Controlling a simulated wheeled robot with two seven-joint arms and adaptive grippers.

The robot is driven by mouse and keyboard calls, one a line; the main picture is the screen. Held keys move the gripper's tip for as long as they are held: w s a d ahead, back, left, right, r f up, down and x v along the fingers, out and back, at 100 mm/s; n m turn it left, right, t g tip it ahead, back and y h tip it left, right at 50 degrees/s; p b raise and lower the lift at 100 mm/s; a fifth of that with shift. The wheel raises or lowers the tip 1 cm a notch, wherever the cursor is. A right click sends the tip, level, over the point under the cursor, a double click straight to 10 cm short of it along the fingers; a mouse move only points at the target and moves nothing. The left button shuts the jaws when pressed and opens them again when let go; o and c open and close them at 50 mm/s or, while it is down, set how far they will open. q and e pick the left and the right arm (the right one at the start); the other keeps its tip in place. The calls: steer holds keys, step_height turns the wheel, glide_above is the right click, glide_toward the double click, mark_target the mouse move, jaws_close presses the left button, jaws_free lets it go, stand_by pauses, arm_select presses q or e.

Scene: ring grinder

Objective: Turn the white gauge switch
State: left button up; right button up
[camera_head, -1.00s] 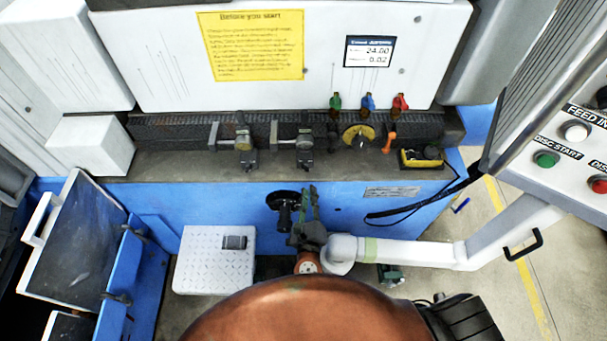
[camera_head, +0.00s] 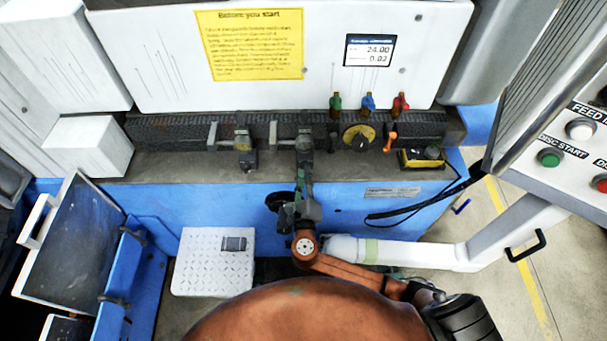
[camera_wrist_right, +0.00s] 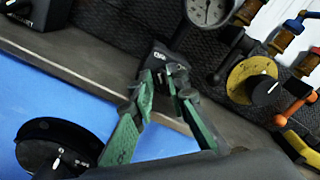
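On the machine's ledge in the head view stand two dark fixtures with pale grey levers, a left one (camera_head: 243,143) and a right one (camera_head: 275,135). I cannot tell for sure which part is the white gauge switch. A round white-faced gauge (camera_wrist_right: 207,10) shows at the top of the right wrist view. My right gripper (camera_head: 304,172) reaches up to the right fixture. In the right wrist view its green fingers (camera_wrist_right: 167,88) are apart, with a dark block (camera_wrist_right: 160,62) just beyond or between the tips; contact is unclear. My left gripper is out of view.
Right along the ledge are a yellow dial with a black knob (camera_head: 359,138), green (camera_head: 336,102), blue (camera_head: 368,102) and red (camera_head: 400,102) valves, an orange lever (camera_head: 390,142) and a yellow-black box (camera_head: 421,158). A black handwheel (camera_wrist_right: 62,145) sits below the ledge.

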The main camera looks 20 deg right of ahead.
jaws_close()
